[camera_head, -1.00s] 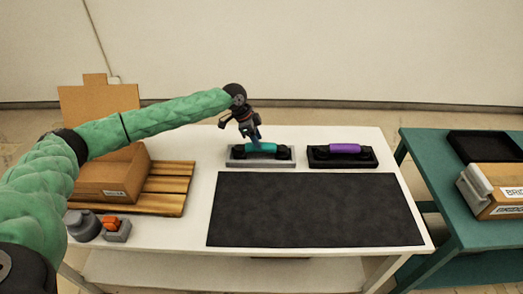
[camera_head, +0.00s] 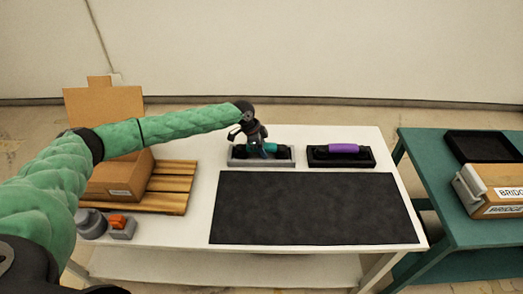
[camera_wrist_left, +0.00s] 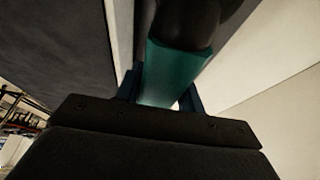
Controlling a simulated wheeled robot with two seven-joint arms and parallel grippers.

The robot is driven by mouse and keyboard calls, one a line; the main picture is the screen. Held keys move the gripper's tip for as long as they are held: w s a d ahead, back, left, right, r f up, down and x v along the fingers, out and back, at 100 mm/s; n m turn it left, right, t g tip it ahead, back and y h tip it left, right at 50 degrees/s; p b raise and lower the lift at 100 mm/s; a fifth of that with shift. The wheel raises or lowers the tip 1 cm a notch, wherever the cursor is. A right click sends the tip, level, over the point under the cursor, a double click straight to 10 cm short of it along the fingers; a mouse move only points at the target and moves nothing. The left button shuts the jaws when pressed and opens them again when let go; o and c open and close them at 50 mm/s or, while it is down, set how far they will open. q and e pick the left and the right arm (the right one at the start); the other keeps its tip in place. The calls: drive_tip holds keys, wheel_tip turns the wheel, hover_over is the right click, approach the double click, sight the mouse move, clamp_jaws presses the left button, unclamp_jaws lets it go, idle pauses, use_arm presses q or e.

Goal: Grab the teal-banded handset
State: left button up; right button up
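The teal-banded handset (camera_head: 271,148) is dark with a teal middle and lies at a grey-edged cradle (camera_head: 291,161) at the back of the white table. My left gripper (camera_head: 257,152) reaches down over the handset's middle and hides part of the band. In the left wrist view, the teal band (camera_wrist_left: 165,75) lies between the two blue fingers (camera_wrist_left: 161,90), with a small pale gap by the right finger. Whether the fingers press on it is unclear. My right gripper is not in view.
A purple-banded handset (camera_head: 343,149) rests in a black cradle (camera_head: 314,162) to the right. A black mat (camera_head: 315,208) lies in front. A cardboard box (camera_head: 112,181) on a wooden pallet (camera_head: 171,188) is at left. A teal side table (camera_head: 468,221) stands at right.

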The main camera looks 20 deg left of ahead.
use_arm(q)
drive_tip(key=shift+f, duration=0.2)
idle(0.7)
drive_tip(key=c, duration=0.7)
drive_tip(key=shift+c, duration=0.4)
drive_tip(key=shift+r, duration=0.15)
